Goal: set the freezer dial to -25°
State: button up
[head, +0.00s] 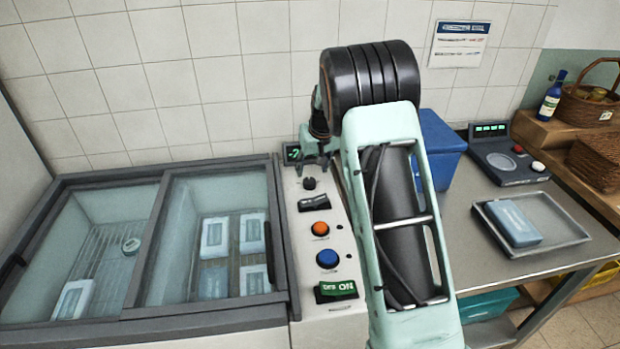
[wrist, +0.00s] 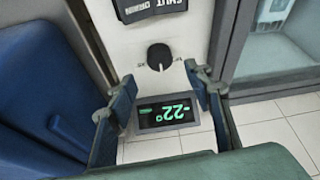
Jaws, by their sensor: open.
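The freezer dial is a small black knob (head: 310,183) on the white control panel (head: 345,318), and it also shows in the wrist view (wrist: 159,57). A display (wrist: 167,113) beside it reads -22°, upside down in the wrist view. In the head view the display (head: 292,153) is partly covered by my gripper. My gripper (wrist: 160,79) is open and empty, with one finger on each side of the display and the fingertips just short of the dial. It does not appear to touch the knob. In the head view my gripper (head: 318,160) is partly hidden behind my arm.
Along the panel are a black switch (head: 314,202), an orange button (head: 320,230), a blue button (head: 327,258) and a green ON switch (head: 336,291). The glass-topped freezer (head: 70,180) stands left. A blue bin (head: 440,150) and a metal tray (head: 565,232) are on the right counter.

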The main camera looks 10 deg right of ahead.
aim_at(309, 180)
jog(key=x, duration=0.7)
jog(key=shift+w, duration=0.1)
jog(key=c, duration=1.2)
jog(key=shift+o, duration=0.2)
jog(key=shift+m, duration=0.4)
jog(key=m+h, duration=0.2)
jog(key=m, duration=0.3)
jog(key=shift+a, duration=0.2)
jog(key=m+h, duration=0.1)
jog(key=m, duration=0.2)
jog(key=m+g+h, duration=0.1)
jog(key=m, duration=0.2)
jog(key=shift+g+b, duration=0.3)
jog(key=shift+b, duration=0.05)
